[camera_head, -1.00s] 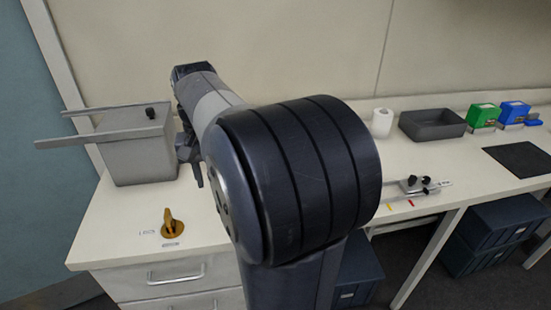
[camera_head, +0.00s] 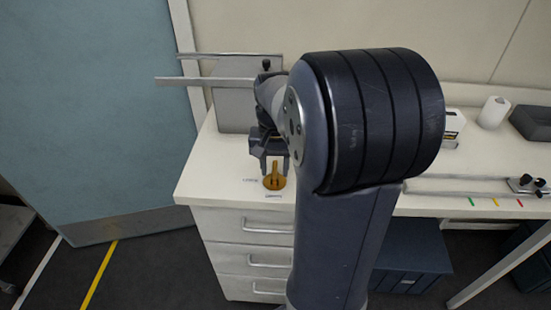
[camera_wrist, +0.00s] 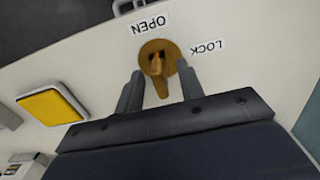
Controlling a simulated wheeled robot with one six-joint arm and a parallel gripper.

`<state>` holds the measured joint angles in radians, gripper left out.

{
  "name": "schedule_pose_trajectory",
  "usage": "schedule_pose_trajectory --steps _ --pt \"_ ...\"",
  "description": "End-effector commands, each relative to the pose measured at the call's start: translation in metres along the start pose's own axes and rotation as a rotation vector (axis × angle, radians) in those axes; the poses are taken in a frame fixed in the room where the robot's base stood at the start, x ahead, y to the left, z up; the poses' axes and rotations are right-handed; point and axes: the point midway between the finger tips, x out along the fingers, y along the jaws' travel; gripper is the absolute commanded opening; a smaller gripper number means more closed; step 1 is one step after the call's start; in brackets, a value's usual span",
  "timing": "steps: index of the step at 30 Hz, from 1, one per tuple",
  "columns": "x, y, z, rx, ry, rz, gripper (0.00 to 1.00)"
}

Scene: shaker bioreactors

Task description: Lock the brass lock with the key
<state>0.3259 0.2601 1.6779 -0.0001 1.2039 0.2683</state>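The brass lock (camera_head: 274,184), a round brass plate with the key (camera_head: 275,170) standing up from it, sits near the front left corner of the white counter. In the wrist view the lock (camera_wrist: 146,48) lies just beyond my fingertips, with the key (camera_wrist: 156,63) in its middle. An OPEN label (camera_wrist: 150,24) and a LOCK label (camera_wrist: 208,47) lie beside it. My gripper (camera_wrist: 160,85) is open, one finger on each side of the lock. In the head view my gripper (camera_head: 268,163) is just above and behind the key. Contact cannot be told.
A grey box (camera_head: 234,108) with long metal bars stands behind my gripper. A yellow square in a white frame (camera_wrist: 52,105) lies left in the wrist view. Drawers (camera_head: 245,255) are under the counter. A rail with a black-knobbed clamp (camera_head: 525,184) lies to the right.

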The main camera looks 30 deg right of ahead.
Motion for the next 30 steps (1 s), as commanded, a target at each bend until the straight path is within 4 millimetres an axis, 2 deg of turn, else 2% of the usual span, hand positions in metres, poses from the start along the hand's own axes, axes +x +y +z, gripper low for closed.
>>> schedule_pose_trajectory --steps 7,20,30 --pt "0.0006 0.0000 0.0000 0.000 0.000 0.000 0.36" --pt "0.0004 -0.0001 -0.0001 0.000 0.000 0.000 0.01" --pt "0.0015 0.0000 -0.0001 0.000 0.000 0.000 0.00"
